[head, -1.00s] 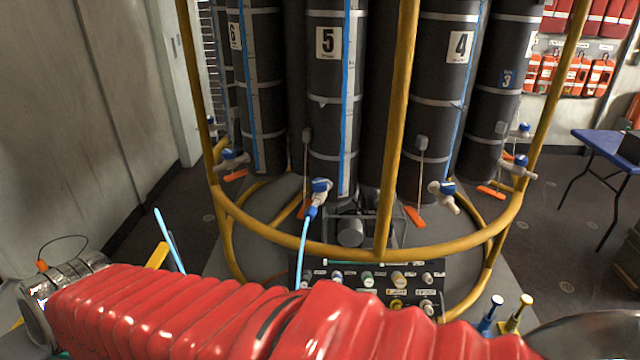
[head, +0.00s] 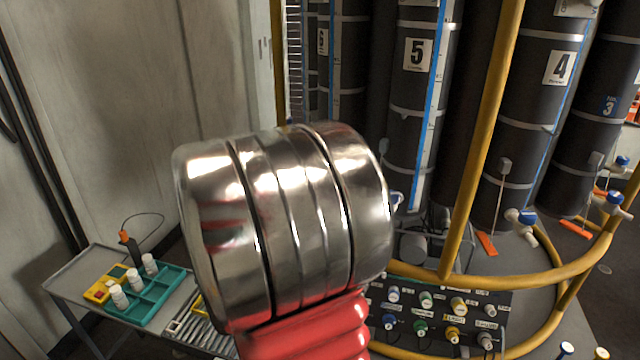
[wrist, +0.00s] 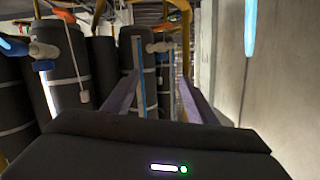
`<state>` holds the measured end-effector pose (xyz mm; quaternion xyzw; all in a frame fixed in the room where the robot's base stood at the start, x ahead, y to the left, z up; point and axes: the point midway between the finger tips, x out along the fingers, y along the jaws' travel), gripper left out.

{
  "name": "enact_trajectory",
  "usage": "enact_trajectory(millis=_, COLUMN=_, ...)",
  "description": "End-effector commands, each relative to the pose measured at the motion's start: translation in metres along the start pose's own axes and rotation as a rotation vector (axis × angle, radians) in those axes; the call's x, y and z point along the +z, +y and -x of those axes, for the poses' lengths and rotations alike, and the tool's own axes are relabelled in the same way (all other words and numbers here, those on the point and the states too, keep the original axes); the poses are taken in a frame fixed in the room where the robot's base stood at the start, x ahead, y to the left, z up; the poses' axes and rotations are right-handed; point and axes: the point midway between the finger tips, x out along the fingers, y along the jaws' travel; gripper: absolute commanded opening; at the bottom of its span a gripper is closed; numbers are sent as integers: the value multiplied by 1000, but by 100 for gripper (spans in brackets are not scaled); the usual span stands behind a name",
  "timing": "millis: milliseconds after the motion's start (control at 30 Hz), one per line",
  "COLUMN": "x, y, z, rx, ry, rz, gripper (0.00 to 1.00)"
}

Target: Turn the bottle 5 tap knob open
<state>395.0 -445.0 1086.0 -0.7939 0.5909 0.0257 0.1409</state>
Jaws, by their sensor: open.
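Bottle 5 (head: 413,120) is a tall black cylinder with a blue-and-white strip in the head view. Its tap (head: 397,200) barely shows there, mostly hidden behind my metal wrist joint. The wrist view appears upside down. I cannot tell the knob's setting.
A yellow frame (head: 485,130) rings the bottles. Bottle 4 (head: 545,110) and its tap (head: 520,216) stand to the right. A black control panel (head: 495,347) is low in front. A cart (head: 70,264) with a teal tray (head: 150,311) stands at left, near the wall (head: 130,110).

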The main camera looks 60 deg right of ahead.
Motion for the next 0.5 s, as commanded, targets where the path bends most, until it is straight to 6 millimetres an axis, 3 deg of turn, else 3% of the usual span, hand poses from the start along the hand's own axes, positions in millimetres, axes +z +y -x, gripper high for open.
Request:
enact_trajectory(millis=100, x=-3, y=61, z=-22, rx=190, ry=81, rz=12, gripper=52)
enact_trajectory(millis=300, x=-8, y=155, z=-30, rx=491, ry=202, rz=69, gripper=52)
enact_trajectory(millis=400, x=-11, y=185, z=-26, rx=593, ry=242, rz=97, gripper=52)
enact_trajectory(millis=500, x=-12, y=200, z=-22, rx=650, ry=262, rz=115, gripper=52)
